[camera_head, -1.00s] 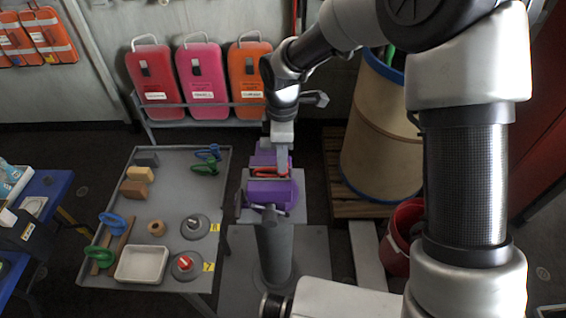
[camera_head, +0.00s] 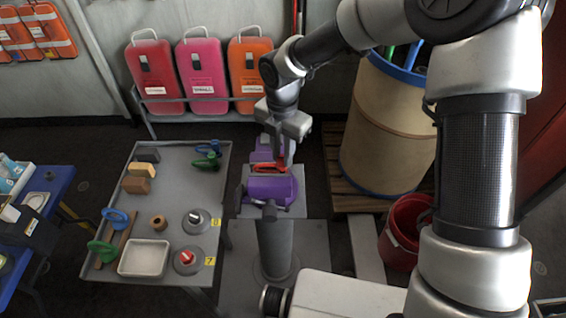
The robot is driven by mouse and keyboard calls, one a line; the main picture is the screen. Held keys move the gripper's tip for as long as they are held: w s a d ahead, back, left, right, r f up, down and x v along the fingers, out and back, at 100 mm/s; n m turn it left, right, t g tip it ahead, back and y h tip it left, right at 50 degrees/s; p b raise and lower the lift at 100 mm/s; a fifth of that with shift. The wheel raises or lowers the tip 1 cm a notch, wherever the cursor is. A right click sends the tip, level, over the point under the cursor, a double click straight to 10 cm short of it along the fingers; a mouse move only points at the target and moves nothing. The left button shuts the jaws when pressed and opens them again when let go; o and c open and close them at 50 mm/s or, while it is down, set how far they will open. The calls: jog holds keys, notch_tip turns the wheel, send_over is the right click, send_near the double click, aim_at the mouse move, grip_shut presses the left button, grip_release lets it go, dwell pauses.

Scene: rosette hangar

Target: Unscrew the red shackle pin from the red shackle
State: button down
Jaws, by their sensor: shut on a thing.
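The red shackle (camera_head: 265,168) sits in the purple vise (camera_head: 270,190) on a grey stand, in the middle of the head view. My gripper (camera_head: 285,162) points down at the shackle's right end, with its fingers close together there. The fingers hide what they hold. The red shackle pin cannot be made out apart from the shackle, and its threads are not visible.
A grey table (camera_head: 180,190) at left holds green and blue shackles, blocks, a white tray (camera_head: 145,258) and two round stands. A large barrel (camera_head: 385,130) on a pallet and a red bucket (camera_head: 405,232) stand at right.

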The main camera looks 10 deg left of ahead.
aim_at(282, 158)
jog(key=shift+r, duration=0.1)
jog(key=shift+r, duration=2.4)
jog(key=shift+r, duration=0.2)
jog(key=shift+r, duration=2.4)
